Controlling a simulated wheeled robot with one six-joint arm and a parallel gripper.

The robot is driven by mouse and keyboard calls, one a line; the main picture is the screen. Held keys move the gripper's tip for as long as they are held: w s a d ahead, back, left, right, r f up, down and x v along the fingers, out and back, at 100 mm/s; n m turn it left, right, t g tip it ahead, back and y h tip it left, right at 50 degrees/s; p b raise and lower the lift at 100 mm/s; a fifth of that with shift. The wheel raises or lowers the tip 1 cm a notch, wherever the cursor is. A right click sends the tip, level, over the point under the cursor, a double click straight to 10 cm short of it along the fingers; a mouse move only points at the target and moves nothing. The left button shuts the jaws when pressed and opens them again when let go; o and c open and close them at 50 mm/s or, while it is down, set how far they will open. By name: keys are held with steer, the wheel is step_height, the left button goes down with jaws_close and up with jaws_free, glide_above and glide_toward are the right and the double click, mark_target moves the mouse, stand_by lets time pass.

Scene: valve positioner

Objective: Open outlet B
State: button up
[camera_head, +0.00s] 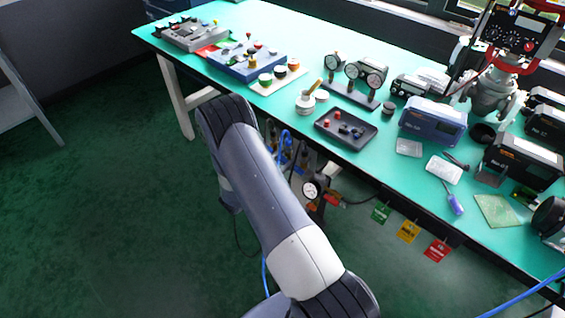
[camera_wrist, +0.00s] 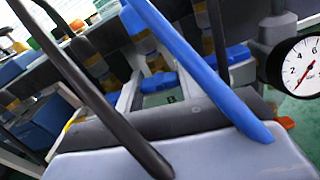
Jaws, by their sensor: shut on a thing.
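In the wrist view, a dark letter B (camera_wrist: 171,99) marks the outlet in front of my gripper. A blue valve handle (camera_wrist: 158,82) lies just above the letter, between the two pale fingers of my gripper (camera_wrist: 172,86). My gripper is shut on this handle, though hoses partly cover the contact. A blue hose (camera_wrist: 195,65) and a black hose (camera_wrist: 95,90) cross close in front of the camera. In the head view, the manifold hangs below the bench's front edge, with a blue hose (camera_head: 284,137) on it. My arm hides my gripper there.
A round pressure gauge (camera_head: 313,188) sits right of the outlets; it also shows in the wrist view (camera_wrist: 301,68). Green (camera_head: 381,212), yellow (camera_head: 407,231) and red (camera_head: 436,250) tags hang under the bench edge. The green bench (camera_head: 300,40) carries many instruments.

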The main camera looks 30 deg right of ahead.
steer(key=o, duration=0.7)
steer(key=v, duration=1)
steer(key=shift+a+b, duration=0.4)
steer(key=shift+s, duration=0.15)
